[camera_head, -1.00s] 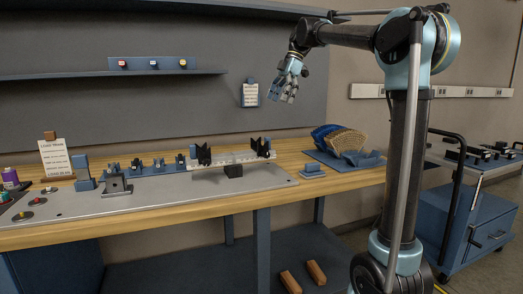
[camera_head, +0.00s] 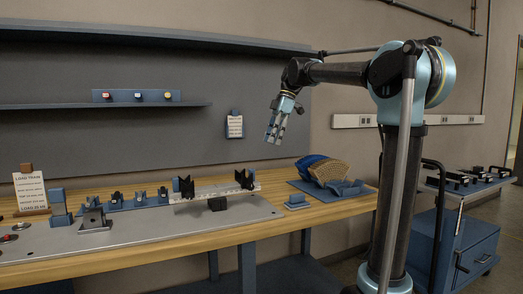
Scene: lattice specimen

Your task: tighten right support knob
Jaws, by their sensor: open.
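Two black V-shaped supports stand on a pale ruled rail (camera_head: 215,192) on the grey bench plate. The right support (camera_head: 244,179) is near the rail's right end, and the left support (camera_head: 184,187) is near its left end. The right support's knob is too small to make out. A black block (camera_head: 217,203) sits at the front of the rail between them. My gripper (camera_head: 273,138) hangs in the air above and to the right of the right support, fingers pointing down, open and empty, clear of the bench.
Blue and tan lattice pieces (camera_head: 327,170) stand on a blue mat at the bench's right end. A small blue block (camera_head: 297,200) lies before them. A sign (camera_head: 30,190) and blue fixtures (camera_head: 140,199) stand to the left. A cart (camera_head: 465,230) is at far right.

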